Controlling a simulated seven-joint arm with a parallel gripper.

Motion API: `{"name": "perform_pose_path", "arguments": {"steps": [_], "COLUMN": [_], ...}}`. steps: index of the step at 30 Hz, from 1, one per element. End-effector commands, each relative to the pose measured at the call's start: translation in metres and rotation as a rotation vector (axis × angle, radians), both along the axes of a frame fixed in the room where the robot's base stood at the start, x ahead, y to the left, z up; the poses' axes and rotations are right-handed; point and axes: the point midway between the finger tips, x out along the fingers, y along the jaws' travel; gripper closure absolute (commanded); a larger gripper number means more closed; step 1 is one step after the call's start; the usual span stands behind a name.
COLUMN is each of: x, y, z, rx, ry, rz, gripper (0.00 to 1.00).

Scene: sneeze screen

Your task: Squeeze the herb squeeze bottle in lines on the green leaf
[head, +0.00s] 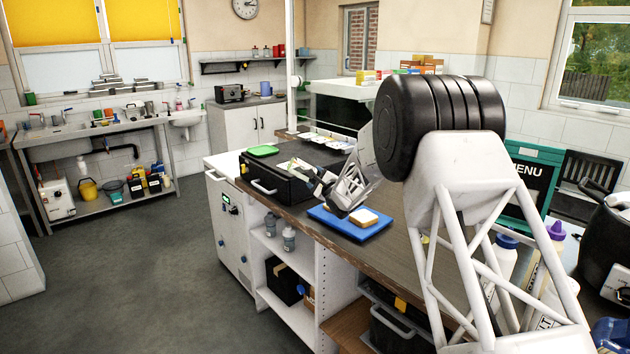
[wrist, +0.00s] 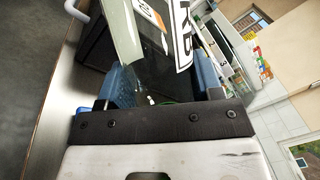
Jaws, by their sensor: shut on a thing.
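My gripper (head: 330,190) is over the worktop, near the left end of the blue board (head: 350,226). In the wrist view my gripper (wrist: 163,82) has its blue fingers on either side of a bottle. That herb squeeze bottle (wrist: 183,30) has a white label with large dark letters, partly cut off, and looks tilted there. A pale bread-like slice (head: 364,217) lies on the blue board, right of my gripper. I cannot make out the green leaf for certain; my gripper and arm hide part of the board.
A black box (head: 275,180) with a handle stands left of the board, with a flat green item (head: 263,151) on top. Small trays (head: 318,140) stand behind it. Bottles (head: 503,258) and a black cooker (head: 605,240) stand at right.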

Motion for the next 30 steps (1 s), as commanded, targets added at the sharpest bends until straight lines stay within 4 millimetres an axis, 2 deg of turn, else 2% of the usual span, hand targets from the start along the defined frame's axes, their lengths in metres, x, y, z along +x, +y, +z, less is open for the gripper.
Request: {"name": "perform_pose_path", "arguments": {"steps": [9,21,30], "x": [-0.009,-0.009,-0.009], "y": [-0.006,-0.006,-0.006], "z": [0.008,-0.014,-0.020], "rx": [0.263,0.260,0.259], "ry": [0.047,0.047,0.046], "rz": [0.001,0.001,0.000], "gripper": [0.59,0.59,0.59]}}
